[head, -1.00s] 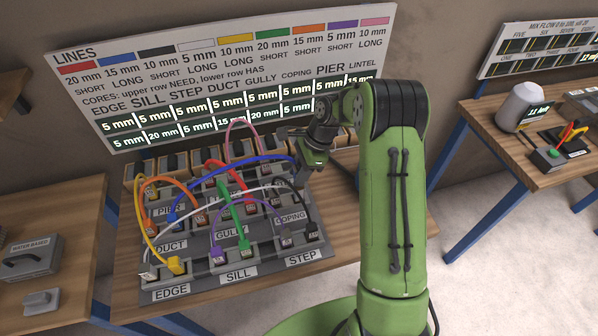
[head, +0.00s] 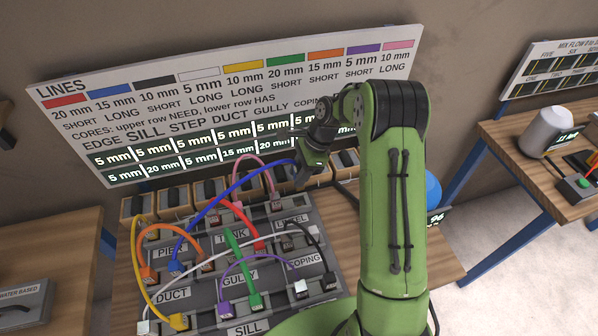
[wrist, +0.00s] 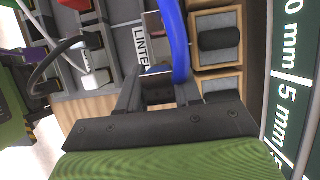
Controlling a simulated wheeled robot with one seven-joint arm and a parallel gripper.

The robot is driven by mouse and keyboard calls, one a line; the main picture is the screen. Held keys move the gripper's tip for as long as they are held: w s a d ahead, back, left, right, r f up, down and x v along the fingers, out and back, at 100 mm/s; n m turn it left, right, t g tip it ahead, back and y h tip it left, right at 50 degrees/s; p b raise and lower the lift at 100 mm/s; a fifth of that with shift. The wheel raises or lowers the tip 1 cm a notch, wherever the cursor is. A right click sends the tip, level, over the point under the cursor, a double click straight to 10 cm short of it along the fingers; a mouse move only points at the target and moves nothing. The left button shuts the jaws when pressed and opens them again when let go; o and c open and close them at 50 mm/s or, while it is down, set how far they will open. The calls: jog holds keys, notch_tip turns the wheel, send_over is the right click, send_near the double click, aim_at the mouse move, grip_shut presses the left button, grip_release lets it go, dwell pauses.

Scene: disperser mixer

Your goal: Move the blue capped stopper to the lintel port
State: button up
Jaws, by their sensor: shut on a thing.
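My gripper (head: 301,178) is shut on the blue capped stopper, at the end of the blue cable (head: 232,185). My fingers mostly hide the stopper; a small blue part (wrist: 158,69) shows at the fingertips in the wrist view. The cable's other end is a blue plug (head: 176,267) seated near the PIER label. The gripper is over the back right of the patch panel, by the LINTEL label (head: 291,220), which also shows in the wrist view (wrist: 141,46). The pink cable's plug (head: 277,205) sits just behind that label. I cannot tell whether the stopper touches a port.
Several other cables, such as the white one (head: 205,240) and purple one (head: 250,262), arch over the panel. A row of wooden boxes with dark tops (head: 172,198) stands behind it, close to my gripper. The sign board (head: 110,120) stands behind these.

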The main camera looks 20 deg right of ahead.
jog(key=shift+r+p, duration=0.1)
jog(key=shift+p, duration=0.4)
jog(key=b, duration=0.4)
send_near(288, 207)
jog(key=shift+w+f, duration=0.5)
jog(key=shift+f, duration=0.3)
jog(key=shift+p, duration=0.75)
jog(key=shift+f+b, duration=1.25)
jog(key=shift+f, duration=0.75)
jog(key=o, duration=1.1)
jog(key=shift+o, duration=0.2)
jog(key=shift+d+r, duration=0.1)
